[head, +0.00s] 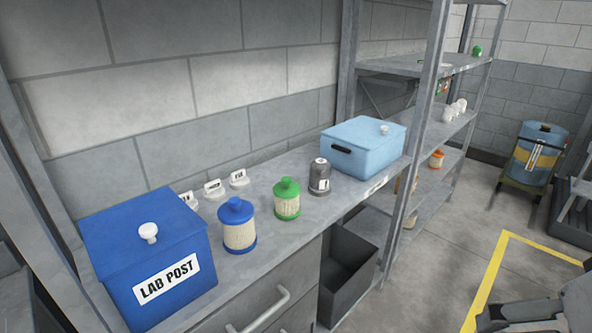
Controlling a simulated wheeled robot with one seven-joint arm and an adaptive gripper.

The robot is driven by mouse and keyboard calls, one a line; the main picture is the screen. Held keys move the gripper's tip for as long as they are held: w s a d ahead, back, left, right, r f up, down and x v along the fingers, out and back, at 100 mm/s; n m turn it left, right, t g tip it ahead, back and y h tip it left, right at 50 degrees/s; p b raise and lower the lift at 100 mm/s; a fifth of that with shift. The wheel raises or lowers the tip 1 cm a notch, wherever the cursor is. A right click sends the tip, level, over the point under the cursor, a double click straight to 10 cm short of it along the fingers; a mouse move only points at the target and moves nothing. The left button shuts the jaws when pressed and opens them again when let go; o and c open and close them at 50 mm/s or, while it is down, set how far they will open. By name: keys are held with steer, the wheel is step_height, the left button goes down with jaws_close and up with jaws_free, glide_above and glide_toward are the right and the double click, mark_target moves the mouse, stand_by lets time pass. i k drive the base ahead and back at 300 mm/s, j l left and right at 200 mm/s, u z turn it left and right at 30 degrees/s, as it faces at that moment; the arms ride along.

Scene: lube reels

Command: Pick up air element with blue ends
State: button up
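The air element with blue ends (239,226) stands upright on the grey shelf top. It has a blue cap with a knob, a cream pleated body and a blue base. It is right of the blue LAB POST box and left of a similar element with green ends (287,199). Grey parts of my arm, seemingly with my gripper (515,314), show at the bottom right corner, cut off by the frame. They are well apart from the blue-ended element. I cannot make out the fingers or whether they are open.
The blue LAB POST box (150,255) stands close on the left. A dark grey canister (320,177) and light blue box (363,146) stand to the right. Small label cards (213,187) stand behind. A shelf upright (425,110) rises at the right. Open floor (440,255) lies beyond.

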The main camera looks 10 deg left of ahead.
mark_target(236, 217)
steer(key=u, duration=1.05)
steer(key=i+l+u, duration=0.3)
steer(key=i+l, duration=0.3)
steer(key=l, duration=0.1)
